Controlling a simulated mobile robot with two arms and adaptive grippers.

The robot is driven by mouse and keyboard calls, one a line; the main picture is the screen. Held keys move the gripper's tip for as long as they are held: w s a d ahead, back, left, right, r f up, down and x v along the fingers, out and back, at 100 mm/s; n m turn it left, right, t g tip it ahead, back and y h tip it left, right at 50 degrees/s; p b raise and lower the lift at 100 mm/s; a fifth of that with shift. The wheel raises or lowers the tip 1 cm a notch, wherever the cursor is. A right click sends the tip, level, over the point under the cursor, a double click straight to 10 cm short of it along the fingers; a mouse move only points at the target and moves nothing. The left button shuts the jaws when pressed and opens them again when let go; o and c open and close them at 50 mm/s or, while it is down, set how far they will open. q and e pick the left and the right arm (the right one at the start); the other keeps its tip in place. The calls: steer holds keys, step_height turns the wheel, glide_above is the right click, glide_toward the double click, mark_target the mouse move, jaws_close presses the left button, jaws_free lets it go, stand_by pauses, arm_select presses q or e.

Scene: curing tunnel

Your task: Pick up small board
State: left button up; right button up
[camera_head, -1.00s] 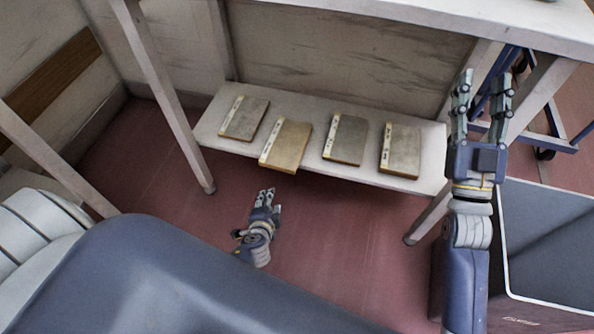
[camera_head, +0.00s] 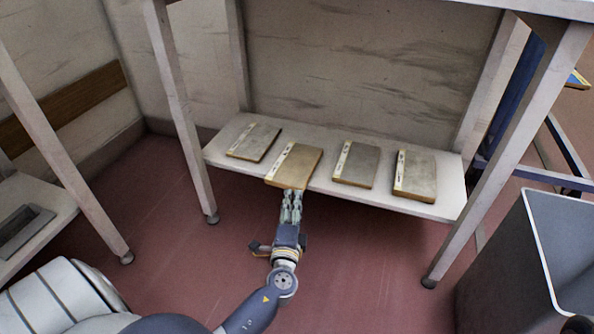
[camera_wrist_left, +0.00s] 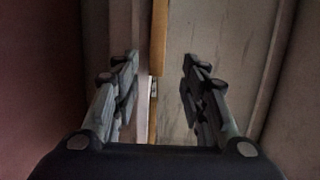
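Several small boards lie in a row on the low white shelf (camera_head: 222,150): a grey one (camera_head: 254,142) at the left, a tan one (camera_head: 294,165), a grey one (camera_head: 356,164) and a grey-brown one (camera_head: 414,175) at the right. The tan board juts over the shelf's front edge. My left gripper (camera_head: 291,200) is at that board's front edge, fingers pointing at it. In the left wrist view the gripper (camera_wrist_left: 160,85) is open, with a brown board edge (camera_wrist_left: 158,38) ahead between its fingertips. I cannot tell whether they touch. My right gripper is out of view.
Table legs (camera_head: 180,110) stand left and right (camera_head: 500,150) of the shelf. A grey bin (camera_head: 510,270) stands at the lower right. A blue frame (camera_head: 530,90) is behind it. The red floor before the shelf is clear.

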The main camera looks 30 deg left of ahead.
mark_target(293, 189)
arm_select(q)
steer(key=shift+a+b+x, duration=0.15)
steer(key=shift+b+x, duration=0.25)
steer(key=shift+x, duration=1.4)
steer(key=shift+a+b+x, duration=0.2)
steer(key=shift+b+x, duration=0.2)
steer(key=shift+x, duration=1.35)
steer(key=shift+s+f, duration=0.15)
jaws_close()
